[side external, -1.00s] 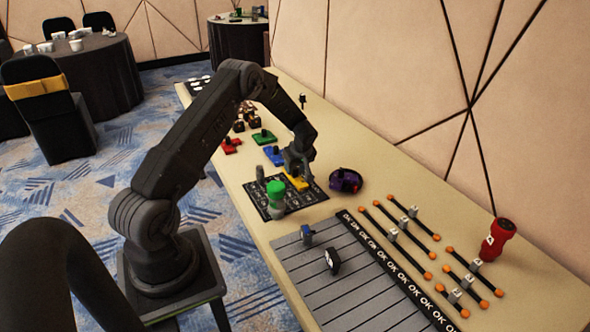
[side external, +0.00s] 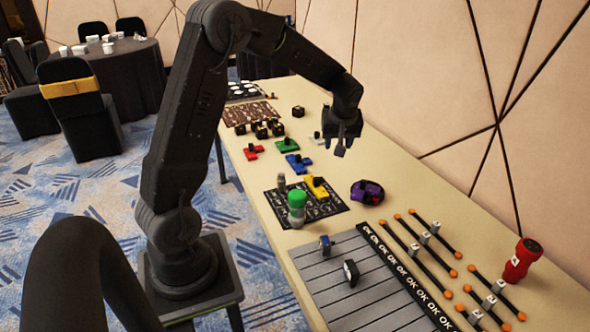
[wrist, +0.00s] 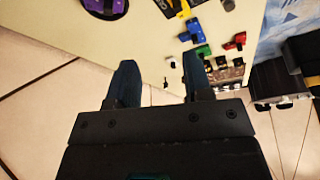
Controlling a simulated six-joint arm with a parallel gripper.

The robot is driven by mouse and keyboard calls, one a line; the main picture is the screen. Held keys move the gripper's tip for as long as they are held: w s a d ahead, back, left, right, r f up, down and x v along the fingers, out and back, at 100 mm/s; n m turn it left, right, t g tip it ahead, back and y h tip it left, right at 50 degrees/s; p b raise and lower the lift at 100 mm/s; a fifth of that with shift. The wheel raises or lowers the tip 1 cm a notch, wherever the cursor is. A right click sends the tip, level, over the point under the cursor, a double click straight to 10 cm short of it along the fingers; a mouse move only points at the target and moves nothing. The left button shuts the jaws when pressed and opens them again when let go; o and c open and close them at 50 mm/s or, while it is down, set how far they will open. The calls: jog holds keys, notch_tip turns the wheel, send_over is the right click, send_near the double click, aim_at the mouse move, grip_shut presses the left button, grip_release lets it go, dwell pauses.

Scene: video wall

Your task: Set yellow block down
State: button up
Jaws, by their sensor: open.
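The yellow block (side external: 318,190), with a dark knob on it, lies on the black patterned mat (side external: 330,208) near the mat's far right corner. It also shows at the top of the wrist view (wrist: 184,9). My gripper (side external: 342,142) is open and empty. It is raised above the table, apart from the yellow block and farther up the picture. In the wrist view the two fingers (wrist: 158,80) stand apart with nothing between them.
Blue (side external: 298,163), green (side external: 287,145) and red (side external: 254,152) blocks lie behind the mat. A green-capped bottle (side external: 297,208) stands on it. A purple-black round object (side external: 367,192) sits right of it. A grey slatted panel (side external: 335,281) is in front.

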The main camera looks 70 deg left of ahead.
jog(key=s+d+r+m+t+h, duration=0.1)
jog(key=s+d+r+m, duration=0.2)
jog(key=s+d+r, duration=0.3)
jog(key=s+d+r+m+t+h, duration=0.1)
jog(key=s+d+r+m, duration=0.3)
jog(key=d, duration=0.4)
jog(key=s+d+m+t+h, duration=0.2)
jog(key=s+d+m, duration=0.4)
jog(key=s, duration=0.7)
jog(key=shift+d+r+m, duration=0.3)
jog(key=shift+d+m, duration=0.1)
jog(key=shift+d, duration=0.85)
